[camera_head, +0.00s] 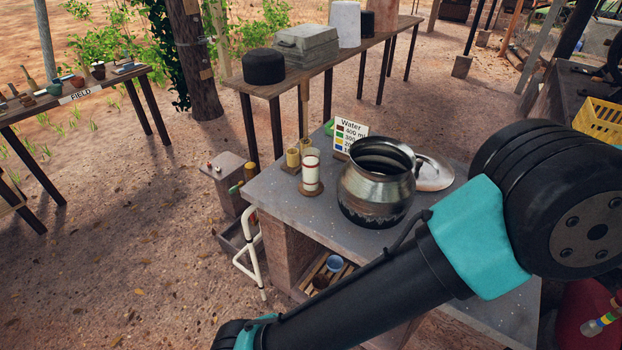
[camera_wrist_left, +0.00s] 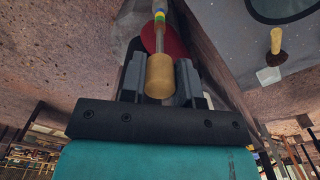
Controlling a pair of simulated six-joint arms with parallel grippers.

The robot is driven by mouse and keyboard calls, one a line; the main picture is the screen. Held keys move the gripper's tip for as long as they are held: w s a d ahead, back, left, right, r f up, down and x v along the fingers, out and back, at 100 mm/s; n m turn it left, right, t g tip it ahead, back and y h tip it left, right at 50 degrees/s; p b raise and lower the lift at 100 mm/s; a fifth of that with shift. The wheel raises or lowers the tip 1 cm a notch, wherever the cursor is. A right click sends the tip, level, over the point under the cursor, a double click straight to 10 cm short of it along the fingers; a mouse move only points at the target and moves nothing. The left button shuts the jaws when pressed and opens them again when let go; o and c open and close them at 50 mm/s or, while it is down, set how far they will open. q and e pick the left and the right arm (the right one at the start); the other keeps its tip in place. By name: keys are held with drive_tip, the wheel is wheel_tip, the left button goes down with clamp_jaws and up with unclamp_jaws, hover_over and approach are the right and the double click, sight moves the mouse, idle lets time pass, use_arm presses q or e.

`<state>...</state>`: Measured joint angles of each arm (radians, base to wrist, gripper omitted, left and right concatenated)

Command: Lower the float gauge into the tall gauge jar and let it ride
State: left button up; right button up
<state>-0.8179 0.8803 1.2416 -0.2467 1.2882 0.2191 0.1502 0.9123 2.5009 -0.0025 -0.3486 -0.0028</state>
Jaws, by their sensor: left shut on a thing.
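The float gauge (camera_wrist_left: 159,75) shows in the left wrist view as a thick tan cylinder with a thin stem banded in colours. My left gripper (camera_wrist_left: 159,88) is shut on the tan cylinder, with a finger on each side. The gauge's banded part (camera_head: 604,320) shows at the lower right edge of the head view, away from the bench top. What looks like the tall gauge jar (camera_head: 311,172), a pale cylinder with red bands, stands upright on a brown disc on the bench. My left gripper and right gripper are outside the head view.
A round metal pot (camera_head: 375,190) stands right of the jar, its lid (camera_head: 434,174) beside it. A yellow crate (camera_head: 598,122) is at right.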

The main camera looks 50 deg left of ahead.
use_arm(q)
drive_tip(key=w+a+r+n, duration=0.25)
drive_tip(key=w+a, duration=0.25)
drive_tip(key=a, duration=1)
drive_tip(key=w+a+r+n, duration=0.2)
drive_tip(key=w+a+r, duration=0.15)
drive_tip(key=a, duration=1.05)
drive_tip(key=w+a+r+n, duration=0.2)
drive_tip(key=w+a, duration=0.3)
drive_tip(key=a, duration=1)
drive_tip(key=s+a+r+n, duration=0.1)
drive_tip(key=s+a, duration=0.1)
drive_tip(key=a, duration=0.9)
drive_tip(key=s+a+r+n, duration=0.1)
drive_tip(key=s+a, duration=0.1)
drive_tip(key=a, duration=0.8)
drive_tip(key=s+a+f+n, duration=0.1)
drive_tip(key=s+a, duration=0.4)
drive_tip(key=a, duration=0.4)
drive_tip(key=s+a+f+n, duration=0.1)
drive_tip(key=s+a+n, duration=0.1)
drive_tip(key=s+a, duration=0.4)
drive_tip(key=a, duration=0.3)
drive_tip(key=shift+s+a, duration=0.15)
drive_tip(key=shift+a, duration=0.25)
drive_tip(key=shift+f, duration=0.15)
